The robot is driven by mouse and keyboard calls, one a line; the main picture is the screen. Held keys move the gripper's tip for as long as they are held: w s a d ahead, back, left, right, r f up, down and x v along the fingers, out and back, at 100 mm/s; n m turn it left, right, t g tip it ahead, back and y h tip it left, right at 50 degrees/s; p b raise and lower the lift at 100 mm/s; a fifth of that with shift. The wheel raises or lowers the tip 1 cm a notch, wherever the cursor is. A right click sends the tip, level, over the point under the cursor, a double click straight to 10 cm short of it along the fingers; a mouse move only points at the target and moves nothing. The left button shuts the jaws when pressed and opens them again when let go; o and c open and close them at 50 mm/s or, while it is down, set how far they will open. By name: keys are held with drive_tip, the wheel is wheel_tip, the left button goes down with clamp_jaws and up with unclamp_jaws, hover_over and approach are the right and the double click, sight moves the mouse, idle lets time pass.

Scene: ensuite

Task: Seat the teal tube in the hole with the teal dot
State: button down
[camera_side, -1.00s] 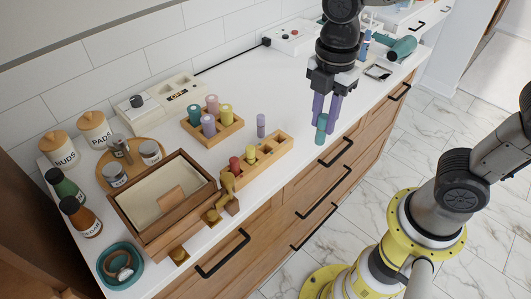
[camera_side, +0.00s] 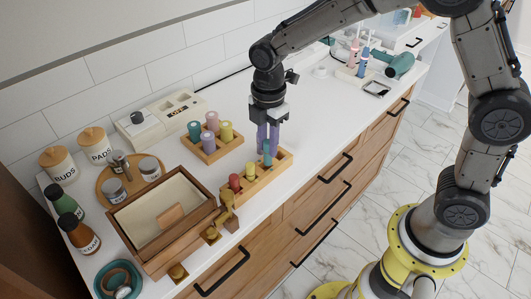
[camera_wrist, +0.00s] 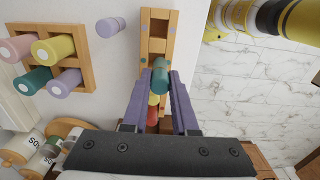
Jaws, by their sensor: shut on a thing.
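My gripper (camera_side: 268,140) is shut on the teal tube (camera_side: 267,156), which hangs roughly upright below the fingers. In the wrist view the teal tube (camera_wrist: 160,78) is between the purple fingers, in line with the long wooden rack (camera_wrist: 174,35). The long rack (camera_side: 281,163) holds a red tube (camera_side: 235,182) and a yellow tube (camera_side: 250,170). The teal tube is over the rack's right part; I cannot tell whether its lower end is in a hole. Empty square holes show farther along the rack in the wrist view.
A square wooden block (camera_side: 205,156) holds several tubes, including another teal one (camera_side: 195,130). A loose lilac tube (camera_wrist: 110,27) stands beside the long rack. A wooden box (camera_side: 208,190) is to the left.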

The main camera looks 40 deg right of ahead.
sight(265, 155)
drive_tip(key=shift+w+a+f, duration=0.1)
drive_tip(key=shift+w+f, duration=0.1)
drive_tip(key=shift+f, duration=0.8)
drive_tip(key=shift+w+f, duration=0.15)
drive_tip(key=shift+f, duration=0.8)
drive_tip(key=c, duration=0.7)
unclamp_jaws()
drive_tip(key=shift+f, duration=0.15)
wheel_tip(265, 155, up, 12)
drive_tip(key=shift+r, duration=0.25)
